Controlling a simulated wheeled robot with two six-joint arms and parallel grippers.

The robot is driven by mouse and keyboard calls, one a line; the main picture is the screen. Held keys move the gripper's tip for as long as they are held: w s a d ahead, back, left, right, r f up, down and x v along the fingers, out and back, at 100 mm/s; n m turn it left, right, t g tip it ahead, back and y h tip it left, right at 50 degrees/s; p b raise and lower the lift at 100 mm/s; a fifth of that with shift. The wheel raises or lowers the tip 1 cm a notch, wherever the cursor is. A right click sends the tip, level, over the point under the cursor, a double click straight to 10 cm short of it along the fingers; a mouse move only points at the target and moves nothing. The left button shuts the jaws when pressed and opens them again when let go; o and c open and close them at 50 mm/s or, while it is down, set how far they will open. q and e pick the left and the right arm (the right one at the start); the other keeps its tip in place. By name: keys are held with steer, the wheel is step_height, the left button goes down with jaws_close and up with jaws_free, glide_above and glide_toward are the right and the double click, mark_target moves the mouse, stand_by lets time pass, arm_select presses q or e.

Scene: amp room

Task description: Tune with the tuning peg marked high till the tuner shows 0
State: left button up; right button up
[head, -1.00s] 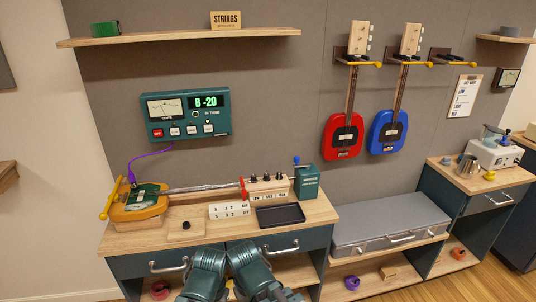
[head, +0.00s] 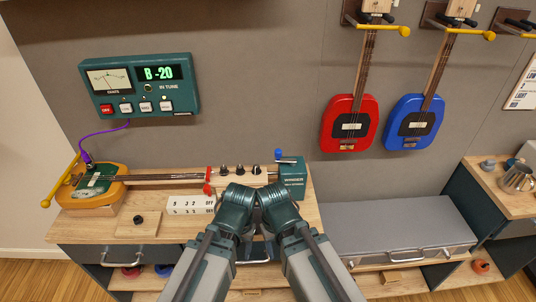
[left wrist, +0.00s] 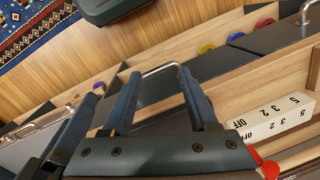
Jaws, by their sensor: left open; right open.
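The tuner (head: 145,85) on the wall reads B -20. A yellow guitar (head: 95,190) lies on the bench, its neck running right to the headstock block (head: 225,178) with several dark tuning pegs (head: 240,170). The peg labels are hidden behind my arms, so I cannot tell which peg is marked high. My left gripper (left wrist: 158,72) shows in the left wrist view, open and empty, with a drawer handle behind it. The head view shows only my folded arm links in front of the bench. My right gripper is not visible.
A winder box (head: 292,178) with a blue-knobbed crank stands right of the headstock. Red (head: 350,125) and blue (head: 408,122) guitars hang on the wall. A grey case (head: 400,235) lies lower right.

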arm_select(q)
steer(key=w+a+r+n+h+p, duration=0.15)
steer(key=a+r+p, duration=0.25)
steer(key=r+p, duration=0.4)
steer(key=w+a+r+n+y+p, duration=0.1)
steer(key=w+a+r+p, duration=0.2)
steer(key=r+p, duration=0.5)
step_height(320, 180, up, 5)
steer(key=n+p, duration=0.5)
steer(key=n, duration=0.3)
glide_above(256, 166)
steer(key=shift+s+a+r+h, duration=0.1)
steer(key=shift+a+r+h, duration=0.1)
steer(key=shift+h, duration=0.25)
steer(key=shift+f, duration=0.1)
steer(key=f+b, duration=0.6)
steer(key=b, duration=0.1)
steer(key=f+b, duration=0.7)
steer(key=shift+d+f, duration=0.2)
steer(key=shift+f, duration=0.1)
jaws_close()
